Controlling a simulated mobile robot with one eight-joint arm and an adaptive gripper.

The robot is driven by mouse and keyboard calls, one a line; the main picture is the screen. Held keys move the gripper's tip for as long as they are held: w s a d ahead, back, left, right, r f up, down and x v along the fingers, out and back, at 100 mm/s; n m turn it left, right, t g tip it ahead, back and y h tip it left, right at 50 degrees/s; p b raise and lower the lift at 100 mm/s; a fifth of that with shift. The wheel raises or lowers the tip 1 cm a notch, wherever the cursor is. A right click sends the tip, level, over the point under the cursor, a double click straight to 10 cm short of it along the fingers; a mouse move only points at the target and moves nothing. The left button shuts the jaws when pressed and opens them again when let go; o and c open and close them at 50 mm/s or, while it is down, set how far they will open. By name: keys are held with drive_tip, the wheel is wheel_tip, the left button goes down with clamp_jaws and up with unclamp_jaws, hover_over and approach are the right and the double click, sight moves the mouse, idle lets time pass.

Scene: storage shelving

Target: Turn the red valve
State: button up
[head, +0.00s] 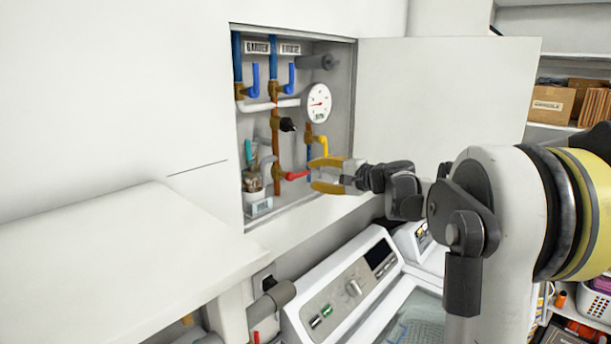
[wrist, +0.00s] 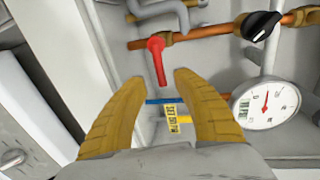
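The red valve (head: 296,175) is a small red lever on a brass fitting at the lower part of the open wall cabinet. In the wrist view the red valve (wrist: 158,62) hangs from a copper pipe, its free end pointing toward my gripper. My gripper (head: 313,174) has yellow fingers and is just right of the lever in the head view. In the wrist view my gripper (wrist: 162,78) is open, with the lever's free end about between the two fingertips. I see no clear contact with either finger.
A black knob (head: 287,124), a yellow lever (head: 323,142) and a white gauge (head: 318,102) are close by in the cabinet. Blue levers (head: 255,80) are higher up. A cup with brushes (head: 252,180) stands at lower left. The open cabinet door (head: 440,100) is at right; a washer (head: 350,290) is below.

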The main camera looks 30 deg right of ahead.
drive_tip(key=v, duration=0.7)
drive_tip(key=shift+s, duration=0.1)
drive_tip(key=s+a+f+n+g+h+b, duration=0.1)
drive_tip(key=s+a+f+n+g+b, duration=0.2)
drive_tip(key=s+a+f+b, duration=0.55)
drive_tip(key=s+a+f+n+g+b, duration=0.3)
drive_tip(key=s+a+f+b, duration=0.15)
drive_tip(key=a+f, duration=0.75)
drive_tip(key=s+a+f+n+h+b, duration=0.1)
drive_tip(key=s+f+n+h+b, duration=0.1)
drive_tip(key=s+f+b, duration=0.4)
drive_tip(key=s+a+f+n+g+h+b, duration=0.1)
drive_tip(key=s+f+n+b, duration=0.4)
drive_tip(key=s+f, duration=0.7)
wheel_tip(320, 180, down, 6)
drive_tip(key=shift+a+r+n+h+b, duration=0.2)
drive_tip(key=shift+a+n+h+b, duration=0.1)
drive_tip(key=shift+a+h+b, duration=0.55)
drive_tip(key=shift+d, duration=0.15)
